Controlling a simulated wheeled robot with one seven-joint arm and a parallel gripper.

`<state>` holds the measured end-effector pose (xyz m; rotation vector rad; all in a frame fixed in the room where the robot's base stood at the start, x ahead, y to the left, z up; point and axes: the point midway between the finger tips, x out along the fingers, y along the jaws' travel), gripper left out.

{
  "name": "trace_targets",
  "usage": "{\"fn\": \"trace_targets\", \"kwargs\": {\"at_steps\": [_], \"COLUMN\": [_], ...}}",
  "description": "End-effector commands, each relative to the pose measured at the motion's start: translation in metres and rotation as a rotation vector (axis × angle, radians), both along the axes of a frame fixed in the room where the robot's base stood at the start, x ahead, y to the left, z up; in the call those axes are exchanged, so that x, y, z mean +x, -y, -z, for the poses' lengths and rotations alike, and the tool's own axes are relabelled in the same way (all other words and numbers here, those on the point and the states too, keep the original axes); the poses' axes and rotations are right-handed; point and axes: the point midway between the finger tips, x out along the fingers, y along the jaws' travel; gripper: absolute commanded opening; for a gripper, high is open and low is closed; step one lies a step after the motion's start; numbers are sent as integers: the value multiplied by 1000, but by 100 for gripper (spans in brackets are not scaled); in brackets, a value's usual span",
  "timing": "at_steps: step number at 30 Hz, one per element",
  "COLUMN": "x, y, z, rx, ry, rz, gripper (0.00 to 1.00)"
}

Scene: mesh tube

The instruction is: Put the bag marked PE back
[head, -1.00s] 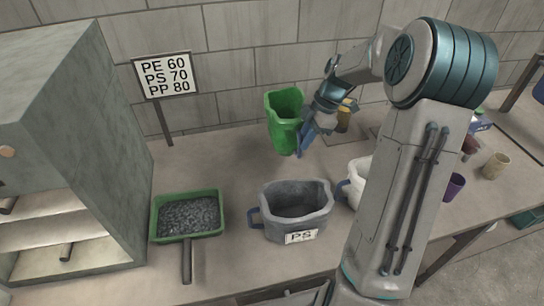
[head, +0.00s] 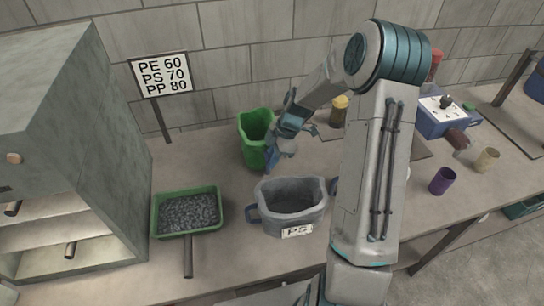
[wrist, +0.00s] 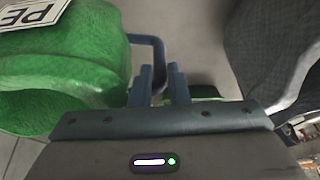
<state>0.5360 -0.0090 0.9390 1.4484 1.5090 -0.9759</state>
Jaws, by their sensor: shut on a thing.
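The green bag (head: 253,128) stands upright near the back wall in the head view, left of my gripper (head: 274,157). In the wrist view the green bag (wrist: 60,80) is at the left, with its PE label (wrist: 30,14) at the top corner. Its blue handle (wrist: 150,40) runs down to the fingers of my gripper (wrist: 160,78), which are shut on it. I cannot tell whether the bag's bottom touches the bench.
The grey PS bag (head: 290,219) stands just in front, with a green tray of dark pellets (head: 188,233) to its left. A sign (head: 162,75) stands behind, and a grey oven (head: 70,120) is at the left. A purple cup (head: 442,181) is at the right.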

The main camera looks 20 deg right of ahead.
Motion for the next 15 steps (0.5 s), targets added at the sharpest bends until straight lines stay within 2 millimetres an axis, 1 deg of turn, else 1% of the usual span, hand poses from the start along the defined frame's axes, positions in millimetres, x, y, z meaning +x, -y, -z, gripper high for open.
{"fn": "trace_targets", "kwargs": {"at_steps": [5,6,8,9,15], "x": [0,0,0,0,0], "y": [0,0,0,0,0], "z": [3,3,2,2,2], "rx": [0,0,0,0,0], "ry": [1,0,0,0,0], "rz": [1,1,1,1,1], "gripper": [0,18,35,37,37]}}
